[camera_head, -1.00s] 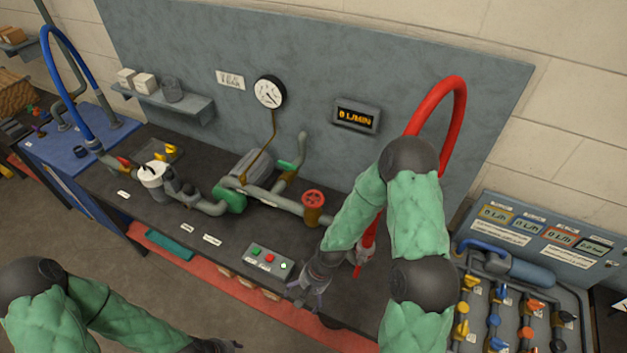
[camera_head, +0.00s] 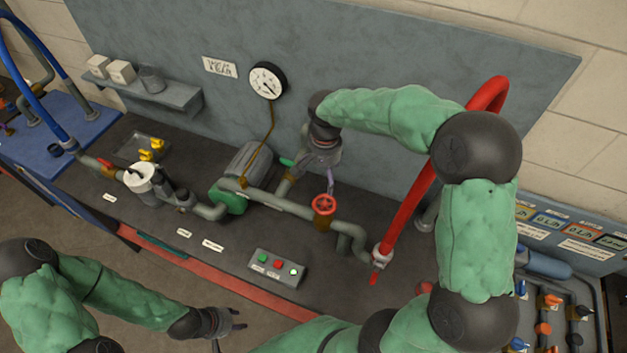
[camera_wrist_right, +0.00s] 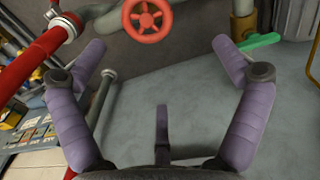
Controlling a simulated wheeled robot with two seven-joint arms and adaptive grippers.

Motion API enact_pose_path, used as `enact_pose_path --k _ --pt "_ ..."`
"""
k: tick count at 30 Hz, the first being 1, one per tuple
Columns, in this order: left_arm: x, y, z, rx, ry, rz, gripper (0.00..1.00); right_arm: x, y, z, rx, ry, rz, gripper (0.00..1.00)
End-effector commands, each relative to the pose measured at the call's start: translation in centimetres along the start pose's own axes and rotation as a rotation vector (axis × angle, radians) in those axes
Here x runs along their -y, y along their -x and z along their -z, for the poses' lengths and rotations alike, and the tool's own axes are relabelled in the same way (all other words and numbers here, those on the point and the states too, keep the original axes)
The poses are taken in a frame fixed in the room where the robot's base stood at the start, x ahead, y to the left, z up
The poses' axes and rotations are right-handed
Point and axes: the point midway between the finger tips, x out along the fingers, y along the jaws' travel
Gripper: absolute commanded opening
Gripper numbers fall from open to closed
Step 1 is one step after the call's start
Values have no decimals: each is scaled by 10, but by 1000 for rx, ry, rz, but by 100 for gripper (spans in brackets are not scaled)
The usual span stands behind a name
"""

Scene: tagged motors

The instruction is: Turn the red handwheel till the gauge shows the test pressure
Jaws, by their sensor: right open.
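The red handwheel (camera_head: 324,205) sits on its valve in the grey pipe at the middle of the bench. It also shows at the top of the right wrist view (camera_wrist_right: 147,19). The round white gauge (camera_head: 267,81) with a dark needle is on the wall panel; its scale is too small to read. My right gripper (camera_head: 330,186) points down just behind the handwheel, apart from it. Its purple fingers are spread, empty, in the right wrist view (camera_wrist_right: 162,75). My left gripper (camera_head: 236,322) is low in front of the bench, away from everything; its fingers look parted.
A button box (camera_head: 277,268) lies at the bench front. A red hose (camera_head: 408,208) arches at the right. The green pump (camera_head: 228,196) is left of the handwheel. A green lever (camera_wrist_right: 260,41) lies beyond one finger. A shelf (camera_head: 170,94) hangs at left.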

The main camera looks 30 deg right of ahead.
Motion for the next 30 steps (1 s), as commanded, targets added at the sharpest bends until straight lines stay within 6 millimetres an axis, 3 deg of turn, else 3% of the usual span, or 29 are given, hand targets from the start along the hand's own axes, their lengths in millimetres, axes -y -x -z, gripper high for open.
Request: enact_pose_path --k 5,18,24,30 --pt "0 2 -4 7 1 0 40 -1 -14 0 2 -1 -3 98" --pt "-2 5 -2 5 0 0 40 -1 -87 0 2 0 -1 98" --pt "-2 6 -3 5 0 0 40 -1 -103 0 0 -1 -1 98" --pt "-2 6 -2 5 0 0 40 0 -106 0 -1 -1 0 98"
